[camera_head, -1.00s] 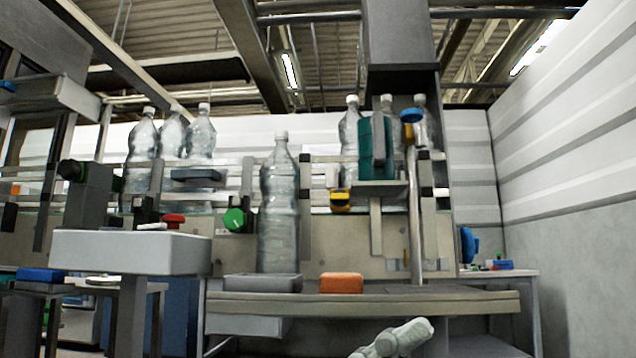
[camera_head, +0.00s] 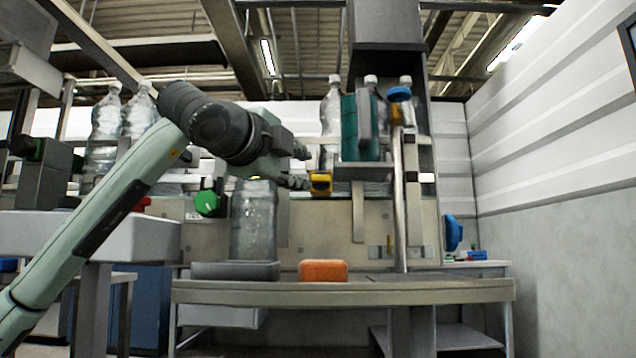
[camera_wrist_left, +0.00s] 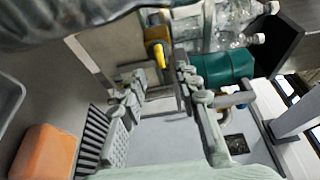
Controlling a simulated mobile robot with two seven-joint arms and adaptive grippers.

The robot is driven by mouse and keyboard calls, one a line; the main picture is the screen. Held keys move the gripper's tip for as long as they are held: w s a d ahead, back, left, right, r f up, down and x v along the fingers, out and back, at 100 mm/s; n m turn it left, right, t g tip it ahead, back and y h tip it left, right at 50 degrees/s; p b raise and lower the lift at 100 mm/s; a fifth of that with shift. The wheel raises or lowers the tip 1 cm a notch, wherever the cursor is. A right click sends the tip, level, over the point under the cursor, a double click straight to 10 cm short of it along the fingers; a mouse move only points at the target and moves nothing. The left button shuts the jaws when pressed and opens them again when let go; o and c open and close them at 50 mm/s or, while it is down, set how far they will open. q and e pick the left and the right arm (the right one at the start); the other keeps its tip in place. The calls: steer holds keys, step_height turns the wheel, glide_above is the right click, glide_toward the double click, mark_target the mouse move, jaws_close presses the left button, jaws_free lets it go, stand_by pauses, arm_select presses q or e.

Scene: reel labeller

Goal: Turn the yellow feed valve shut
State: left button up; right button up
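The yellow feed valve (camera_head: 320,183) sits on the line's front rail, right of a big clear bottle (camera_head: 254,225). My left gripper (camera_head: 302,168) reaches in from the left at about the valve's height, its fingers spread and their tips just left of it in the picture. In the left wrist view the yellow valve (camera_wrist_left: 157,45) shows beyond and between the two spread fingertips, its handle pointing towards the gripper. The gripper (camera_wrist_left: 157,78) is open and empty, and I see no contact with the valve. My right gripper is not in view.
A green knob (camera_head: 207,203) is left of the bottle. A teal cylinder (camera_head: 357,128) and a post with a blue cap (camera_head: 399,94) stand right of the valve. An orange block (camera_head: 323,270) and a grey tray (camera_head: 235,270) rest on the bench (camera_head: 440,291) below.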

mark_target(318, 178)
arm_select(q)
steer(key=x, duration=0.6)
steer(key=shift+w+d, duration=0.2)
steer(key=shift+w, duration=0.1)
steer(key=shift+f, duration=0.1)
jaws_close()
